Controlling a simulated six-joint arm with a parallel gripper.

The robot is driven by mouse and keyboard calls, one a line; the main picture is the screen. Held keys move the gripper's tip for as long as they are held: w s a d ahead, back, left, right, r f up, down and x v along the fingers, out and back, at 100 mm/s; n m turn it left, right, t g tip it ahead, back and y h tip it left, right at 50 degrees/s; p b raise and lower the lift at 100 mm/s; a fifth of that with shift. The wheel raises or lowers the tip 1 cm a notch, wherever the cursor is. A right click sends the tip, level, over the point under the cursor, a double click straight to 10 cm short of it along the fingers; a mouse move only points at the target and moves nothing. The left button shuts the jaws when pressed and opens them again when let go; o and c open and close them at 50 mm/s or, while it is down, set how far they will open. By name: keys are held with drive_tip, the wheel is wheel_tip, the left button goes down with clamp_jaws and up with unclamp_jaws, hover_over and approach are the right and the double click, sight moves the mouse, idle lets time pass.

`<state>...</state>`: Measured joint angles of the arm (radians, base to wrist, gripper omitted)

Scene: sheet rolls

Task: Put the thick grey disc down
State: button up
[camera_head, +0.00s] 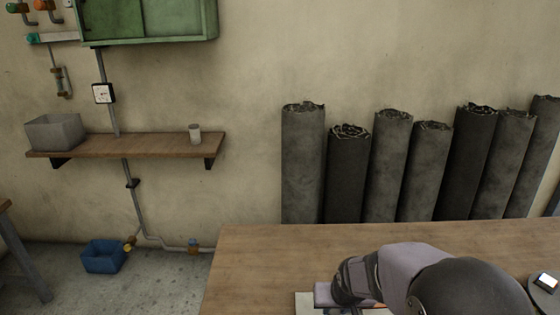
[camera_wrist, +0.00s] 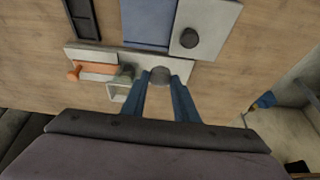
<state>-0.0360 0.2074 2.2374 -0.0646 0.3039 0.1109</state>
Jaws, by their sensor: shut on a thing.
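In the wrist view, my gripper (camera_wrist: 161,84) has its two blue fingers shut on a grey disc (camera_wrist: 160,75), which sits between the fingertips. The disc is over or close to the edge of a pale board; I cannot tell whether it touches it. A second, darker disc (camera_wrist: 190,38) lies on a light grey square plate (camera_wrist: 215,22). In the head view my arm hides the gripper and the held disc.
Around the fingertips on the wooden table (camera_head: 260,255) are an orange-handled tool (camera_wrist: 95,70), a small pale open box (camera_wrist: 117,92), a blue sheet (camera_wrist: 146,25) and a black tray (camera_wrist: 83,18). Dark rolls (camera_head: 302,165) stand behind the table. Its left part is clear.

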drive_tip(key=shift+s+d+r, duration=0.1)
drive_tip(key=shift+s+d, duration=0.4)
drive_tip(key=shift+d, duration=0.05)
drive_tip(key=w+d+f+m+h+b, duration=0.1)
drive_tip(key=d+m+b, duration=0.2)
drive_tip(key=d, duration=1.4)
drive_tip(key=b, duration=0.2)
drive_tip(key=shift+f+b, duration=0.15)
drive_tip(key=shift+b, duration=0.25)
drive_tip(key=shift+w+d, duration=0.1)
